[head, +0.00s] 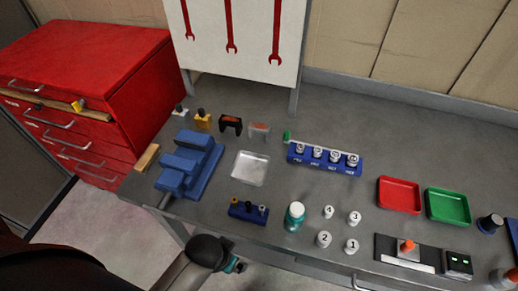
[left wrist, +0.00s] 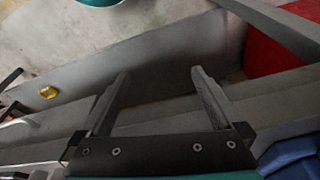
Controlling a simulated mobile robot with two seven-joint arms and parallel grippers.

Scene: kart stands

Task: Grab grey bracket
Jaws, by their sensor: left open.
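The grey bracket (head: 259,130) stands near the back of the grey workbench in the head view, just right of a similar dark bracket (head: 231,124). Something orange shows at each bracket. No gripper is near the grey bracket. My left gripper (left wrist: 160,71) is open and empty in the left wrist view, its two fingers well apart. The grey bracket cannot be made out in that view. In the head view part of my arm shows at the bench's front edge, but no fingers can be made out. My right gripper is not in view.
A blue stepped block (head: 188,163) stands left of a silver tray (head: 250,168). A blue rack (head: 325,157) with labelled pieces is to the right. A red cabinet (head: 95,75) is beyond the bench's left end.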

